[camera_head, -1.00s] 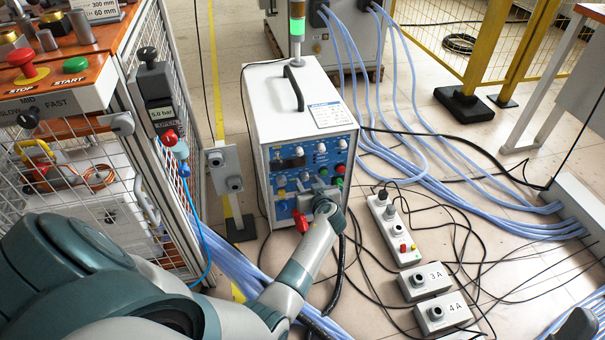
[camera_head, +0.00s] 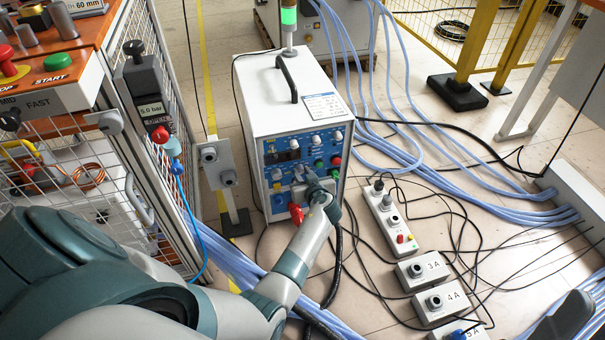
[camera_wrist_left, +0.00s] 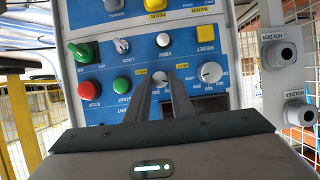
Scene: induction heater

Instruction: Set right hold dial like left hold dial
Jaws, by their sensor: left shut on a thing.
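The white machine (camera_head: 290,105) has a blue front panel that faces me. My left gripper (camera_head: 306,178) is at the lower middle of this panel and hides part of it. In the left wrist view the panel shows upside down. There my left gripper (camera_wrist_left: 163,84) is shut on the right hold dial (camera_wrist_left: 160,74), a small white knob mostly hidden between the fingers. The left hold dial (camera_wrist_left: 210,72) is uncovered just beside the fingers, with a white face and marks around it. Its exact setting is too small to read.
Close to the fingers are a green START button (camera_wrist_left: 122,85), a red STOP button (camera_wrist_left: 89,91) and a LOCK switch (camera_wrist_left: 122,45). Grey holder boxes (camera_wrist_left: 284,56) stand beside the machine. A caged bench (camera_head: 60,98) is at left; cables and a power strip (camera_head: 391,217) lie at right.

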